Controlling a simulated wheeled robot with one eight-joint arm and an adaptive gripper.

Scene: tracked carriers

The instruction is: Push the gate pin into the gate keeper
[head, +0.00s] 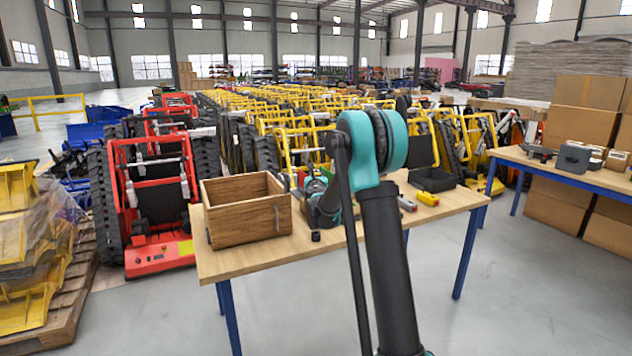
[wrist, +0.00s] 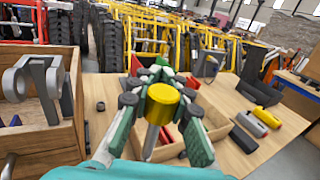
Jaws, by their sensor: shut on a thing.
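A pin with a round yellow head (wrist: 165,104) and a pale shank is in my gripper (wrist: 158,78) in the wrist view. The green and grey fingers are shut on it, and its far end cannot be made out. A grey forked metal piece with a round eye (wrist: 36,88) is at the left, by the wooden crate; I cannot tell whether it is the gate keeper. My gripper and the pin stand apart from it, to its right. In the head view my gripper (head: 322,204) is low over the table and partly hidden behind my arm.
The wooden crate (head: 238,222) stands on the left of the table (head: 350,237), with a small black cylinder (head: 315,236) near it.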

